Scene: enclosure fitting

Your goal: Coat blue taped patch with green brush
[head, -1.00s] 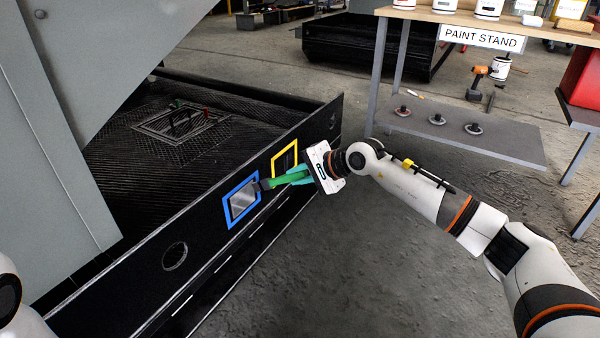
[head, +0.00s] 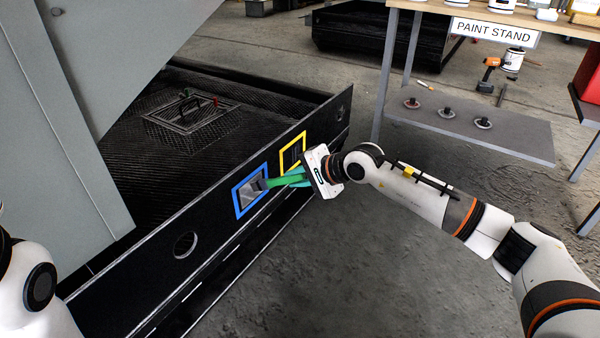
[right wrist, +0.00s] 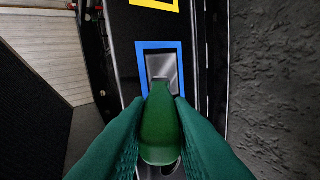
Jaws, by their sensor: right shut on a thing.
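The blue taped patch (head: 247,199) is a grey metallic rectangle framed in blue tape on the side wall of a black box. It also shows in the right wrist view (right wrist: 166,62). My right gripper (head: 293,179) is shut on the green brush (head: 286,181). The brush's rounded green handle (right wrist: 160,128) lies between the two green fingers, pointing at the patch. Its head overlaps the patch inside the tape; whether it touches cannot be told. The handle hides the lower part of the patch in the wrist view. Only part of my left arm shows; its gripper is out of view.
A yellow-taped patch (head: 292,150) lies just beyond the blue one on the same wall. A round hole (head: 185,245) is on the near side. A paint stand (head: 470,130) stands at right. The floor (head: 340,265) beside the box is clear.

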